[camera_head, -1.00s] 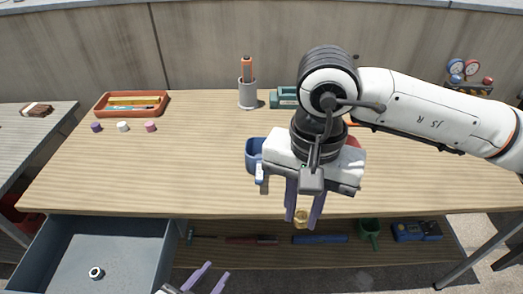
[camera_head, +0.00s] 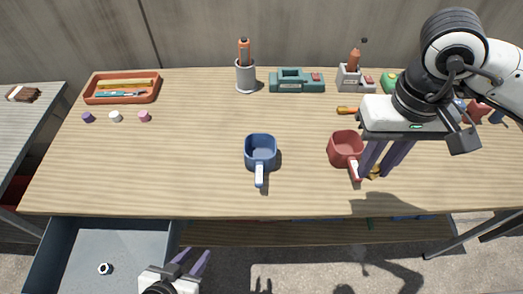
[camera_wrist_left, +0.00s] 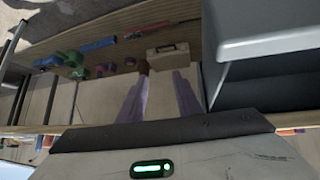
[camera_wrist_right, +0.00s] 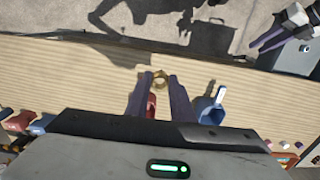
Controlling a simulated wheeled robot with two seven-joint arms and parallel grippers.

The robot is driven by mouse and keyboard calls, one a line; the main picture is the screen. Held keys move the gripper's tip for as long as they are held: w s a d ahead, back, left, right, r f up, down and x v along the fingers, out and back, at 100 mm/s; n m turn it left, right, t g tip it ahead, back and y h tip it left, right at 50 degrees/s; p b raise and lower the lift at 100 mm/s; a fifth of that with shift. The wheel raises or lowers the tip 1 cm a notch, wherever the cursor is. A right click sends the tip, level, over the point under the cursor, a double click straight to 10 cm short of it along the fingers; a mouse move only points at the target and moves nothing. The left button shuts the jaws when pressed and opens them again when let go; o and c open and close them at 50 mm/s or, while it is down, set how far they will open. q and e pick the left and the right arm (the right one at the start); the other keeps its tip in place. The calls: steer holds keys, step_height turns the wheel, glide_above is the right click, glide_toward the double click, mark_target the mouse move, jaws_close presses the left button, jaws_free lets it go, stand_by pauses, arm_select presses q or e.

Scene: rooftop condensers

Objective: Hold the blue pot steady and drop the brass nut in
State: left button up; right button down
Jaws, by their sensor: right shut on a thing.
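The blue pot (camera_head: 260,148) stands upright on the table's middle, its pale handle toward the front edge. It also shows in the right wrist view (camera_wrist_right: 207,108). My right gripper (camera_head: 373,175) is shut on the brass nut (camera_wrist_right: 160,81), held between its fingertips to the right of the blue pot, close to the red pot's handle. In the head view the fingers partly hide the nut. My left gripper (camera_head: 194,262) is open and empty, low in front of the table, beside the drawer and apart from the blue pot.
A red pot (camera_head: 345,146) stands right of the blue one. The open drawer (camera_head: 135,249) holds a steel-coloured nut (camera_head: 103,268). The table around the blue pot is clear.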

steer(key=shift+w, duration=0.1)
steer(key=shift+w+a+f, duration=0.1)
steer(key=shift+w+a, duration=0.15)
steer(key=w+a, duration=1.6)
steer(key=a, duration=0.4)
step_height(320, 180, down, 10)
step_height(320, 180, up, 12)
stand_by(0.4)
